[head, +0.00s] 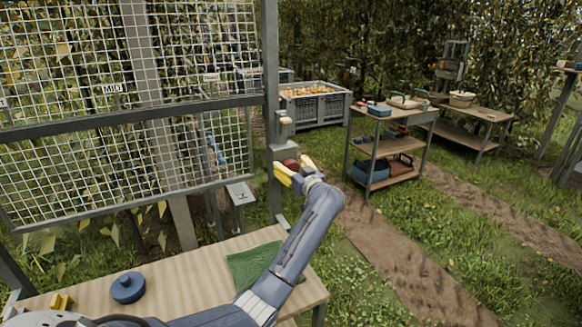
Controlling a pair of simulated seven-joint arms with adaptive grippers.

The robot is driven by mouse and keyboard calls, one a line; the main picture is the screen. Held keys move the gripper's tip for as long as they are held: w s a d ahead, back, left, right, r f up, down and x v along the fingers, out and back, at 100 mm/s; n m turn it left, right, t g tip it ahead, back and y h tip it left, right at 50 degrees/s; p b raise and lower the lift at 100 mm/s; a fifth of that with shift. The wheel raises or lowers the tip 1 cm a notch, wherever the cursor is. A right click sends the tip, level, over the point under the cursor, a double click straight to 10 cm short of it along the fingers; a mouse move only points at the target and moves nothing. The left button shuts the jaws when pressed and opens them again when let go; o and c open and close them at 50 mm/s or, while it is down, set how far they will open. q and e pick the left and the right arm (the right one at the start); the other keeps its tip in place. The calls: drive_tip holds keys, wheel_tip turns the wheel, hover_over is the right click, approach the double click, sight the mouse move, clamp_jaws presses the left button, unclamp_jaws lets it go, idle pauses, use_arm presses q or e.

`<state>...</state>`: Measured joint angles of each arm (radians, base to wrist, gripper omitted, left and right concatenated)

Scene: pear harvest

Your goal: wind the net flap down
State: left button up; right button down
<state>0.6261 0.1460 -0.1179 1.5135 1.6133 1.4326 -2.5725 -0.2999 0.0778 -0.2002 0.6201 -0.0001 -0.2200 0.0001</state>
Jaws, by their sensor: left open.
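The net flap (110,128) is a white mesh panel in a dark grey frame at the left, with a "MID" label. A reddish-brown round knob (291,164) shows in front of the box. My left gripper (294,166) is at the knob with its yellow fingers open, one on each side of it in the picture. I cannot tell whether they touch it. My right gripper is out of view.
A wooden table (190,270) in front holds a blue round object (128,288), a yellow piece (62,302) and a green cloth (252,264). A shelf cart (385,150), a crate of pears (318,108) and a bench (485,112) stand behind. Grass and a dirt path lie at right.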

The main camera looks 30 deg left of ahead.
use_arm(q)
drive_tip(key=c, duration=1.2)
